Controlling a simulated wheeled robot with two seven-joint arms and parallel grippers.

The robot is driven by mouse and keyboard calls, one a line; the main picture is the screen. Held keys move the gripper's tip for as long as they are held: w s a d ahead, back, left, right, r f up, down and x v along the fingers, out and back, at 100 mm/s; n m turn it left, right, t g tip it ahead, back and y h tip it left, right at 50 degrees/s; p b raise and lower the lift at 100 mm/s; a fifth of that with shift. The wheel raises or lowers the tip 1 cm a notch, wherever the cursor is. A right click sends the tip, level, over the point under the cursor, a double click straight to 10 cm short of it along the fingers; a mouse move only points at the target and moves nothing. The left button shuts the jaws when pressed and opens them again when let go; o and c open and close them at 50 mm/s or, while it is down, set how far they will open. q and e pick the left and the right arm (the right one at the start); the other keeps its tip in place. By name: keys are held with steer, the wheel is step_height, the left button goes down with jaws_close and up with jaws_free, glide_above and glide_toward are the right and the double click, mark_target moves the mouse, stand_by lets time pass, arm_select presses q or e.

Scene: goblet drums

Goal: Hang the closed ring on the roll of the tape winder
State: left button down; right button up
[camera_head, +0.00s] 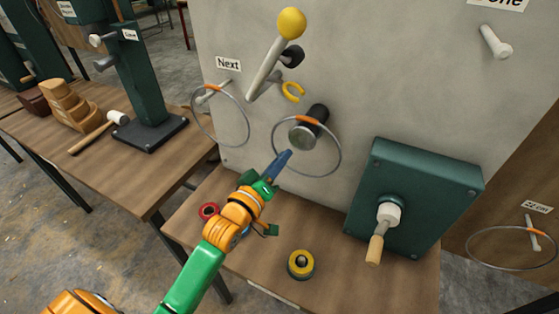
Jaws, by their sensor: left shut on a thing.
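A thin grey ring (341,155) with an orange band is at the middle of the upright panel. Its band lies across the top of a dark roll (303,135) that sticks out from the panel, and the roll's silver end face shows inside the ring. Whether the band rests on the roll I cannot tell. My left gripper (284,159) reaches up from below, its blue fingers shut at the ring's lower left side; the exact grip is too small to see. My right gripper is not in view.
Another ring (246,140) hangs on a peg by the "Next" sign, and a third (470,252) hangs at far right. A yellow-knobbed lever (291,23) is above the roll. A green crank box (415,175) stands right. Tape rolls (301,265) lie on the bench (350,270).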

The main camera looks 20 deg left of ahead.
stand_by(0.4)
arm_select(q)
steer(key=c, duration=0.9)
jaws_free()
steer(key=shift+s, duration=0.1)
